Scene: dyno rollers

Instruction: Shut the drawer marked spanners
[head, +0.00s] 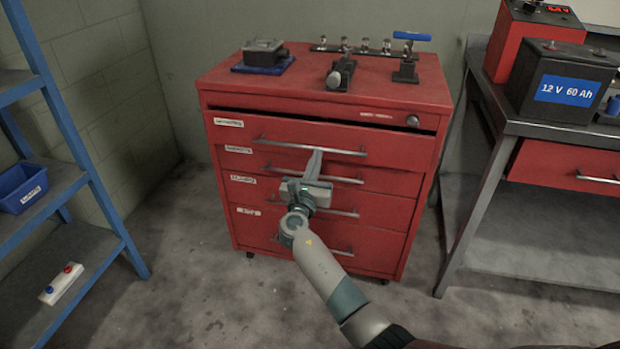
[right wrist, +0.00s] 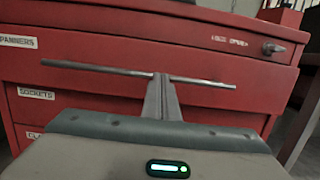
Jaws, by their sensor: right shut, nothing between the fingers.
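The spanners drawer (head: 275,128) is the top drawer of the red cabinet. Its label (right wrist: 18,41) reads as spanners in the right wrist view. A dark gap shows above its front, so it stands out a little from the cabinet. Its long bar handle (right wrist: 100,67) runs across the front. My right gripper (head: 316,153) is shut and empty, with its fingertips (right wrist: 161,77) at the middle of this handle. I cannot tell whether they touch it. My left gripper is not in view.
The red cabinet (head: 225,85) carries several tools on top. Lower drawers, including sockets (right wrist: 60,105), look shut. A blue shelf rack (head: 75,160) stands at left. A metal bench (head: 505,122) with a 12 V battery (head: 545,90) stands at right. The floor before the cabinet is clear.

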